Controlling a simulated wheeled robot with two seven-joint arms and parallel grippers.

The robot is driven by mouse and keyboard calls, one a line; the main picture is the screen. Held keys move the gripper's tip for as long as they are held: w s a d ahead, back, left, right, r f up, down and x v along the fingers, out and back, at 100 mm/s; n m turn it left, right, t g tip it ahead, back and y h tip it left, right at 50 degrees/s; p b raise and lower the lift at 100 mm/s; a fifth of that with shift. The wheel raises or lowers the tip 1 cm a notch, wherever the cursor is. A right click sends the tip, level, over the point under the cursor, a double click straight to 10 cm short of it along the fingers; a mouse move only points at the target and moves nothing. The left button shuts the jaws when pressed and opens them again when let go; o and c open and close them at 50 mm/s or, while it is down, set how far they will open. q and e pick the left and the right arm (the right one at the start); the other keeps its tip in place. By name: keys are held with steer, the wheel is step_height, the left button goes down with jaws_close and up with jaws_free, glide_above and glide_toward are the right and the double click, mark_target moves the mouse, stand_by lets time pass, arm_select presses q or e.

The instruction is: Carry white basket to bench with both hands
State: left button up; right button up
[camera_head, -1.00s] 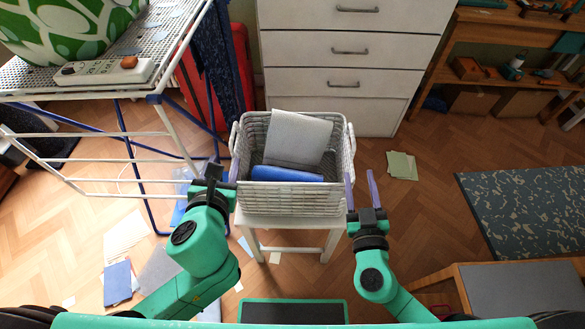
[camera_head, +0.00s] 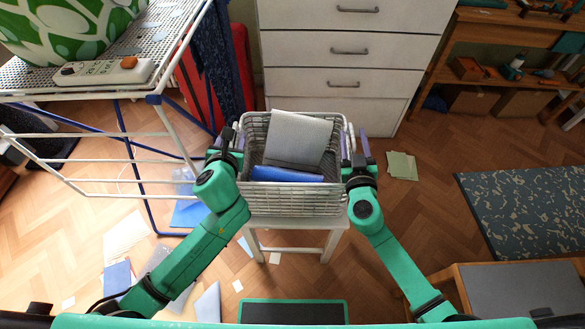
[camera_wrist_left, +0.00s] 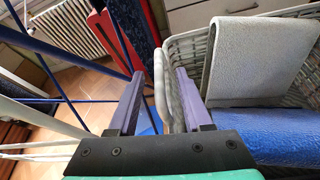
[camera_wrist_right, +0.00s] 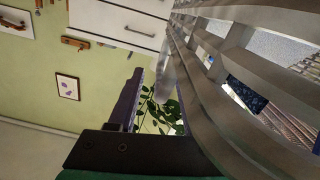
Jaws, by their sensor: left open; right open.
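The white basket (camera_head: 296,199) stands on a small white stool in the middle of the head view. It holds a grey-white folded item (camera_head: 297,140) and a blue item (camera_head: 287,174). My left gripper (camera_head: 226,143) is open at the basket's left side; in the left wrist view its fingers (camera_wrist_left: 152,92) stand on either side of the left handle (camera_wrist_left: 161,88). My right gripper (camera_head: 356,146) is open at the right side; in the right wrist view the basket's slatted wall (camera_wrist_right: 220,95) is very close, with the handle seen blurred between the fingers. Which thing is the bench I cannot tell.
The white stool (camera_head: 293,223) is under the basket. A drying rack (camera_head: 110,160) stands close on the left, a white drawer unit (camera_head: 345,60) behind. Papers (camera_head: 402,166) lie on the floor. A patterned mat (camera_head: 530,215) is at right.

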arm_select(q)
steer(key=shift+x, duration=0.75)
arm_select(e)
steer(key=shift+w, duration=0.75)
arm_select(q)
jaws_close()
arm_select(e)
jaws_close()
arm_select(q)
steer(key=shift+a+r, duration=0.1)
arm_select(e)
steer(key=shift+d, duration=0.1)
